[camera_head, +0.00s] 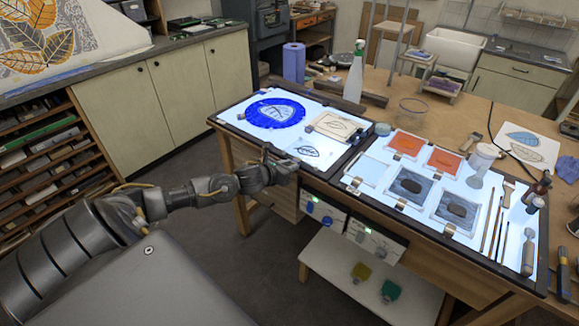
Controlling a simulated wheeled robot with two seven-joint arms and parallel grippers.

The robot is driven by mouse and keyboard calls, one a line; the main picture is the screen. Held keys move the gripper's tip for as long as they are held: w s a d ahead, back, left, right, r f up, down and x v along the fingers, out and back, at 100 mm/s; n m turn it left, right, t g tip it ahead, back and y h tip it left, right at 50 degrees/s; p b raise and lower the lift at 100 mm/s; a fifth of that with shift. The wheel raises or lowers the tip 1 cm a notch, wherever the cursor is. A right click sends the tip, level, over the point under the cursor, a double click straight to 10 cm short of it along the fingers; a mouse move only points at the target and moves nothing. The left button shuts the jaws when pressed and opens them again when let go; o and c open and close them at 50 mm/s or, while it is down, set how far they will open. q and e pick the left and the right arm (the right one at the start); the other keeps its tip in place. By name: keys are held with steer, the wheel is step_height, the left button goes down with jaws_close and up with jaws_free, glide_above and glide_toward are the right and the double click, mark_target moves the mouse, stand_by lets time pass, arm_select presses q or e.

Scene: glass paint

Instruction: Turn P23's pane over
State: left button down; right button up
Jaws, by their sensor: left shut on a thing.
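My left gripper (284,163) comes in from the left and is at the front edge of the left light table (226,118). It is shut on what looks like the near edge of a clear pane (309,151) with a dark leaf outline. The grip itself is small and partly hidden by the gripper. Beside that pane lies a cream sheet with a leaf drawing (338,126). Behind is a blue round piece with a pale leaf (274,112). I cannot read any label saying P23. My right gripper is not in view.
The right light table (400,215) holds two orange panes (405,145), two grey panes (408,187), a clear pane (367,170), a jar (482,160) and brushes (492,215). A spray bottle (355,75) stands behind. A low white shelf (330,262) is below.

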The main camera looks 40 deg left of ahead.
arm_select(q)
steer(key=shift+f, duration=0.15)
steer(key=c, duration=1.1)
jaws_free()
steer(key=shift+b+v, duration=1.85)
steer(key=shift+v, duration=3.55)
